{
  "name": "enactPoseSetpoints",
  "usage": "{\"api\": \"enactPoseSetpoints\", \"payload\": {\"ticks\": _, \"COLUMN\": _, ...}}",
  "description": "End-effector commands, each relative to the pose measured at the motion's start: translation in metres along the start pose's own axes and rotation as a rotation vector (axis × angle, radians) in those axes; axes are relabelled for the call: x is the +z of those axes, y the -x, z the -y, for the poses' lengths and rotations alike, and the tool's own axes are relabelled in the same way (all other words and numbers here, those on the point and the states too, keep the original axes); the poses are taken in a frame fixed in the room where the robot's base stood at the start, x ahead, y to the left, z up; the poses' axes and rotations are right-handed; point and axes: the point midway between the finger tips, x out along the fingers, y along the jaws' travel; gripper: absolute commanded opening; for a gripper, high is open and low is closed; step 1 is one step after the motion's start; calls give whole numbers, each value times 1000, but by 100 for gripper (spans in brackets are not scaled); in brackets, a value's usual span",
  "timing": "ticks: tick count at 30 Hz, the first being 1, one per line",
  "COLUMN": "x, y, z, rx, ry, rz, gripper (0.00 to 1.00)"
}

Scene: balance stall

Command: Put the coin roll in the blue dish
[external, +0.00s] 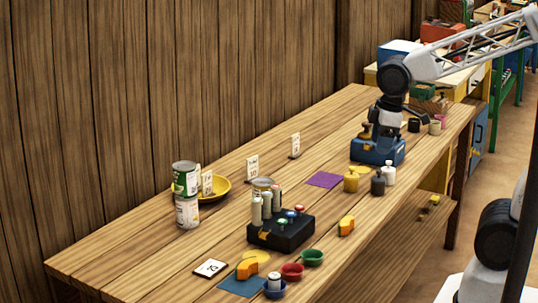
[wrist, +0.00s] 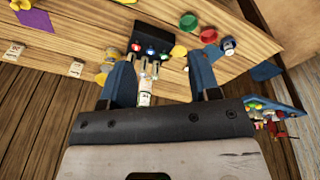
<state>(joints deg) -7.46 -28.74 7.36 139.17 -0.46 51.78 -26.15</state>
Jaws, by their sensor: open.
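The small blue dish (external: 274,293) is at the near edge of the table, and it also shows in the wrist view (wrist: 229,51). A short pale roll with a dark band (external: 274,279) stands upright in it; it looks like the coin roll, but I cannot be sure. Several cream cylinders (external: 257,211) stand at the black box with coloured buttons (external: 283,231). In the wrist view my gripper (wrist: 160,65) has its two blue fingers wide apart with nothing clamped between them. In the external view my gripper is hard to make out at the arm's end, far from the dish.
A red bowl (external: 292,271) and green bowl (external: 312,257) stand beside the dish. An orange wedge lies near a blue mat (external: 236,287). Stacked cans (external: 187,212) and a yellow plate (external: 223,187) stand toward the wall. Small bottles (external: 351,182) stand near a blue scale (external: 378,152).

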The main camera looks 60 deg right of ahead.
Motion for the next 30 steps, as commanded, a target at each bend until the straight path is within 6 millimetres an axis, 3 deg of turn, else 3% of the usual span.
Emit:
{"api": "enactPoseSetpoints", "payload": {"ticks": 1, "x": 16, "y": 5, "z": -3, "rx": 9, "ry": -96, "rz": -8, "gripper": 56}}
{"api": "enactPoseSetpoints", "payload": {"ticks": 6, "x": 54, "y": 16, "z": -6, "rx": 29, "ry": -385, "rz": -26, "gripper": 56}}
{"api": "enactPoseSetpoints", "payload": {"ticks": 12, "x": 78, "y": 21, "z": -6, "rx": 40, "ry": -574, "rz": -40, "gripper": 56}}
{"api": "enactPoseSetpoints", "payload": {"ticks": 30, "x": 82, "y": 22, "z": -5, "rx": 41, "ry": -609, "rz": -41, "gripper": 56}}
